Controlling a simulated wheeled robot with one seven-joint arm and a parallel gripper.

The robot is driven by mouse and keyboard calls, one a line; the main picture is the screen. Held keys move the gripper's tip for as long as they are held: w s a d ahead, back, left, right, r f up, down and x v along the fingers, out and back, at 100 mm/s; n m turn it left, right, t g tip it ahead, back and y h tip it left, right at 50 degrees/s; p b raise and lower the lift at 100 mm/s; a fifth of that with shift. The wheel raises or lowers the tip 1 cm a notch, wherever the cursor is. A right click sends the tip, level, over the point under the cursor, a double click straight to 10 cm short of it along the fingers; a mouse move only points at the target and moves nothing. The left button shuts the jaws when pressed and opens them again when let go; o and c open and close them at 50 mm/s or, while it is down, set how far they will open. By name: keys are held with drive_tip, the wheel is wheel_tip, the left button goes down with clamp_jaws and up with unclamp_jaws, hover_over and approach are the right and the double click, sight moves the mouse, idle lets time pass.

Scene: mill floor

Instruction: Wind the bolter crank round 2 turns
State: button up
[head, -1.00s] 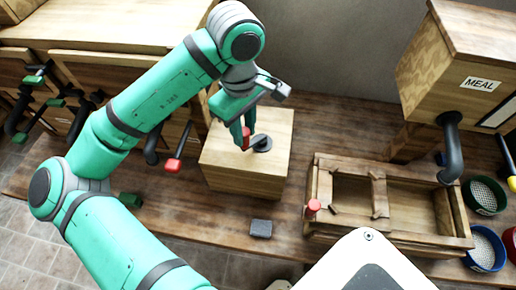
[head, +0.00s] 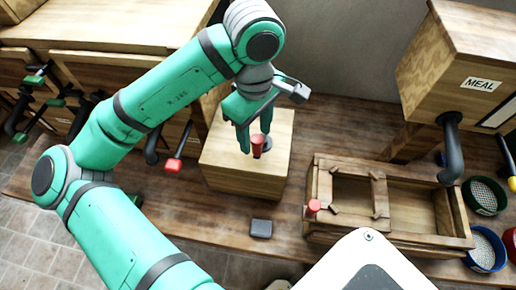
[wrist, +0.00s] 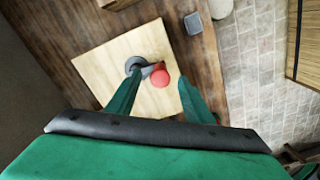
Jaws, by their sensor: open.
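The crank has a dark grey hub and arm (wrist: 136,66) and an upright red knob (head: 257,146). It sits on top of a pale wooden box (head: 222,158). In the wrist view the red knob (wrist: 161,78) lies right of the hub, on the side nearer the robot. My gripper (head: 254,138) is over the box with its fingers pointing down, one on each side of the knob. It is open; I cannot tell whether a finger touches the knob. In the head view the hub is mostly hidden behind the knob and fingers.
A small dark block (head: 261,228) lies on the bench before the box. A wooden trough (head: 318,229) with a red peg stands right, below the MEAL bin (head: 440,75). Several coloured-handled levers (head: 173,165) stick out at left.

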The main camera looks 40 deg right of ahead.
drive_tip(key=shift+r, duration=3.75)
drive_tip(key=shift+s, duration=0.1)
